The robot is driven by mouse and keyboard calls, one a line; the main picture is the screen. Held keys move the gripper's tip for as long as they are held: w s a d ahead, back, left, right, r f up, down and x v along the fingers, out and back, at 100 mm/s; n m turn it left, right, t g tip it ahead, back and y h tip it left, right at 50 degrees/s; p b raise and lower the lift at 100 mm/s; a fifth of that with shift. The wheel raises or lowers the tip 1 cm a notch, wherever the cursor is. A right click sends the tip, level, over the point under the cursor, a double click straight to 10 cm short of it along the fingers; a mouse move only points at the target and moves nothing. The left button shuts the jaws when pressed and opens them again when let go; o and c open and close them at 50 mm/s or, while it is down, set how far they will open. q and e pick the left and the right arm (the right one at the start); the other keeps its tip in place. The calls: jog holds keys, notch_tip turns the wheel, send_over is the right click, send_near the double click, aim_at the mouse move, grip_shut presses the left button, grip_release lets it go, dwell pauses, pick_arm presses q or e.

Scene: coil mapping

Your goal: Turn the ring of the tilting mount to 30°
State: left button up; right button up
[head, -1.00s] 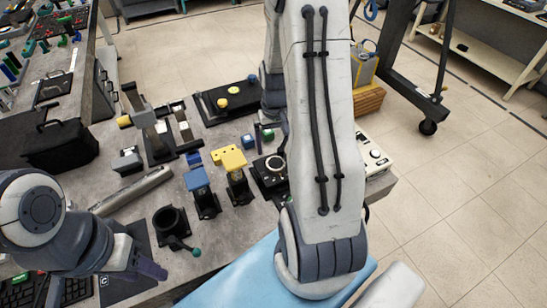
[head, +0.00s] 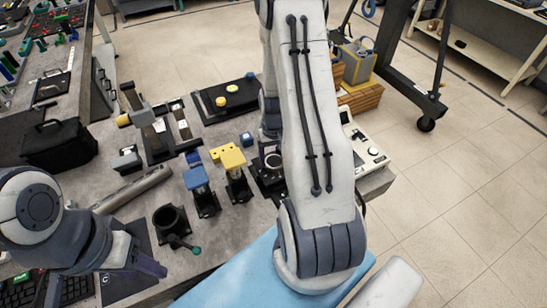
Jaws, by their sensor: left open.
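A black block with a pale round ring on top (head: 273,162) stands on the grey bench, partly hidden by my right arm. It may be the tilting mount; its scale cannot be read. A black open cylinder (head: 170,220) with a teal-knobbed lever stands near the bench's front; I cannot tell whether this is the mount instead. My left gripper (head: 150,264) is open at the lower left, below and left of the black cylinder and apart from it. My right arm crosses the centre; its gripper is hidden behind the arm links.
A blue-topped stand (head: 199,186) and a yellow-topped stand (head: 235,170) stand between the cylinder and ringed block. A metal bar (head: 132,190) lies to the left. A black tray (head: 232,99) with yellow discs is behind. A white instrument box (head: 362,150) sits right of my arm.

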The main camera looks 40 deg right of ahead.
aim_at(275, 160)
jog(key=shift+m, duration=0.3)
jog(key=m, duration=0.5)
jog(key=shift+d, duration=0.1)
jog(key=m, duration=0.6)
jog(key=shift+s, duration=0.1)
dwell(0.4)
jog(key=o, duration=1.3)
notch_tip(275, 160, up, 11)
jog(key=shift+f+b, duration=0.2)
jog(key=shift+b, duration=0.3)
